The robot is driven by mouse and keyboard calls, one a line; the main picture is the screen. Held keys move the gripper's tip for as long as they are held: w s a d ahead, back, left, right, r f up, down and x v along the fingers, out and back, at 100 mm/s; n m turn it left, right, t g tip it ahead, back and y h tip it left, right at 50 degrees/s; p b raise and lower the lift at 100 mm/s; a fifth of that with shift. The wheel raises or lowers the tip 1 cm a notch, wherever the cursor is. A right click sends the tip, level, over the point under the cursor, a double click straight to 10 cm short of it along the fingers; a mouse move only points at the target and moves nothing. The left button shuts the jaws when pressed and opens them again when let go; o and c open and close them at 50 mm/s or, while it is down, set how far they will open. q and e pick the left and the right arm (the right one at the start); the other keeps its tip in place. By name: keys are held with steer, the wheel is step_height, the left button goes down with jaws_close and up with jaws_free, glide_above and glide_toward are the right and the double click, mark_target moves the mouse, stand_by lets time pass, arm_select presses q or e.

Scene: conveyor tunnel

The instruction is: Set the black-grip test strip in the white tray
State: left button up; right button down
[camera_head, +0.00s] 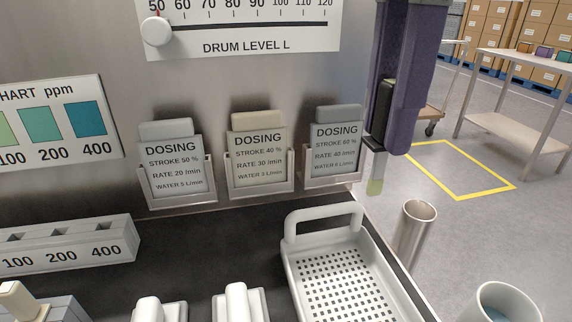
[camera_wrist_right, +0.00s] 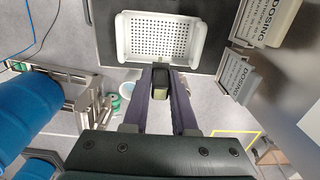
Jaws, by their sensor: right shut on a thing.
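My right gripper (camera_head: 386,112) comes down from the top in the head view. It is shut on the black-grip test strip (camera_head: 376,165), whose pale shaft and yellow-green tip hang downward. In the right wrist view the strip's black grip (camera_wrist_right: 158,74) sits between the two purple fingers of the gripper (camera_wrist_right: 160,80). The white tray (camera_head: 289,268), with a perforated floor and a raised handle, stands on the dark bench, below the strip in the head view. It also shows in the right wrist view (camera_wrist_right: 119,38). The tray looks empty. My left gripper is not in view.
Three dosing cards in holders (camera_head: 260,165) line the steel wall behind the tray. A metal tube (camera_head: 414,235) and a round cup (camera_head: 505,303) stand right of the tray. White handles (camera_head: 237,303) and a slotted block (camera_head: 65,245) lie to the left.

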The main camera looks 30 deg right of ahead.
steer(key=shift+f+b, duration=0.85)
steer(key=shift+f, duration=7.45)
steer(key=shift+f, duration=0.25)
steer(key=c, duration=0.7)
jaws_free()
steer(key=shift+r, duration=0.1)
